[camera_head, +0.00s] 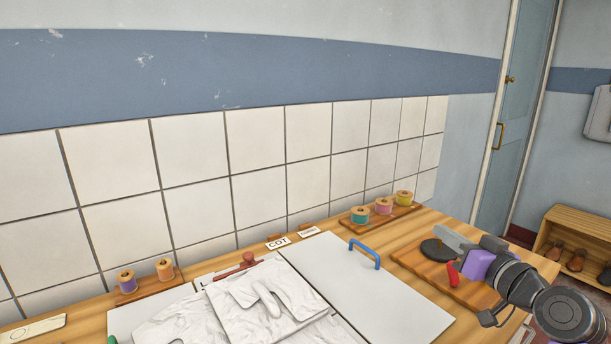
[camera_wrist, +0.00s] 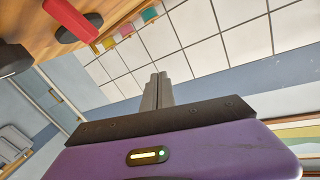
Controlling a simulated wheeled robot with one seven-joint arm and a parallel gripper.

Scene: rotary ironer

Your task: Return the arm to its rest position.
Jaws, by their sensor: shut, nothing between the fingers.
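My gripper (camera_head: 449,236) is at the right of the head view, above the right end of the wooden table, with its purple body (camera_head: 479,265) behind the fingers. In the wrist view its two grey fingers (camera_wrist: 157,92) are together, with nothing between them. They point toward the tiled wall and appear clear of it. My arm reaches in from the lower right of the head view and hides part of the wooden board (camera_head: 406,257) and the table edge.
A dark round object (camera_head: 437,250) and a red-handled object (camera_head: 453,274) lie near my gripper. A white panel with a blue handle (camera_head: 366,251) and crumpled white cloth (camera_head: 265,305) are left of it. Thread spools (camera_head: 383,206) stand along the wall. A shoe rack (camera_head: 577,240) stands right.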

